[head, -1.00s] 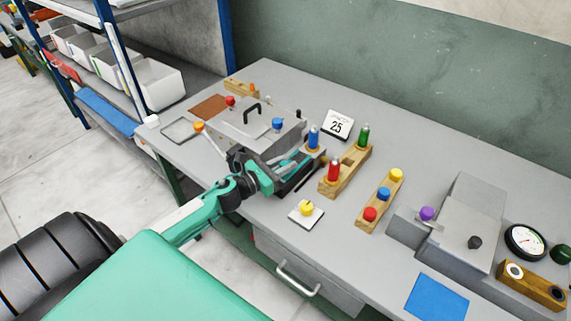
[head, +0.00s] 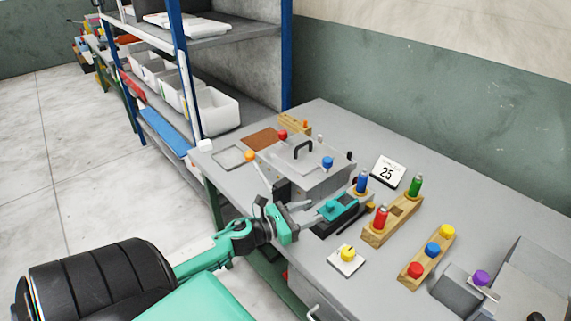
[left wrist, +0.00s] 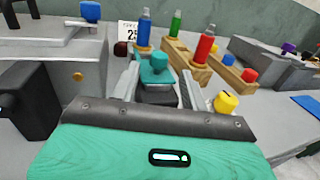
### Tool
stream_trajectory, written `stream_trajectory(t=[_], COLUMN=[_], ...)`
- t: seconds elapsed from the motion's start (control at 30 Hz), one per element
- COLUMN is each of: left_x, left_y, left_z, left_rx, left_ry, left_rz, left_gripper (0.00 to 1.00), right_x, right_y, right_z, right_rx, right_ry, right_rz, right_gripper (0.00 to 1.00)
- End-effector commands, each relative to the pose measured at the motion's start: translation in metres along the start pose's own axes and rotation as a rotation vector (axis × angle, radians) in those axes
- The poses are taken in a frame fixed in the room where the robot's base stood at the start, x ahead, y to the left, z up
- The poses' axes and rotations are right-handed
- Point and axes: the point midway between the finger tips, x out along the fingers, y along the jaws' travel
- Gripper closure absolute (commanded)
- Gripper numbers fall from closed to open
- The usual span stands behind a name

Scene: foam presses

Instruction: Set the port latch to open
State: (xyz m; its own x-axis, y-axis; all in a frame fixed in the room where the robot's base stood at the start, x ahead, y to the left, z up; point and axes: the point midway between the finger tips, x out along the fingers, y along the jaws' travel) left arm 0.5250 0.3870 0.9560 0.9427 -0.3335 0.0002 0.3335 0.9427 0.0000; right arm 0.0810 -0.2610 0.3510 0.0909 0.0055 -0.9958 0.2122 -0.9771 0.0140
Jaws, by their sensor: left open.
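A teal block with a round teal knob (head: 331,208) sits on a dark base at the near edge of the bench, beside the grey press box (head: 300,172). No part is labelled as the port latch, so I cannot tell for certain that this is it. My left gripper (head: 316,211) is open, just left of the knob, with its fingers pointing at it. In the left wrist view the knob (left wrist: 159,61) shows between and beyond the finger ends; I see no contact. The dark base is partly hidden there. My right gripper is not in view.
Red (head: 380,218), blue (head: 361,183) and green (head: 415,186) bottles stand close to the right of the knob. A yellow knob on a white plate (head: 346,260) lies in front. A blue-knobbed lever (head: 327,162) is on the press box. A "25" card (head: 388,172) stands behind.

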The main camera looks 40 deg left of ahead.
Motion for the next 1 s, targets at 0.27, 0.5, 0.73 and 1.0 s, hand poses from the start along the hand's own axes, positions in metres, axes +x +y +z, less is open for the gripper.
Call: stream_trajectory(t=[0.27, 0.5, 0.73, 1.0], left_x=[-0.043, -0.065, -0.071, -0.070], left_y=[-0.001, -0.001, 0.000, 0.000], left_z=[-0.003, -0.001, 0.000, 0.000], left_rx=[-0.001, -0.002, -0.001, -0.001], left_ry=[0.002, 0.000, 0.000, 0.000], left_rz=[0.000, 0.000, 0.000, 0.000], left_gripper=[0.55, 0.55, 0.55, 0.55], right_x=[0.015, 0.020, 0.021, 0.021], right_y=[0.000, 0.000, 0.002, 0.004], right_z=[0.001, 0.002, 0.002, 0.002], right_rx=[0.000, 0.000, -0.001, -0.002], right_ry=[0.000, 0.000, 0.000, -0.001], right_rz=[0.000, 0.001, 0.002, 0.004], right_gripper=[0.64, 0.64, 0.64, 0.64])
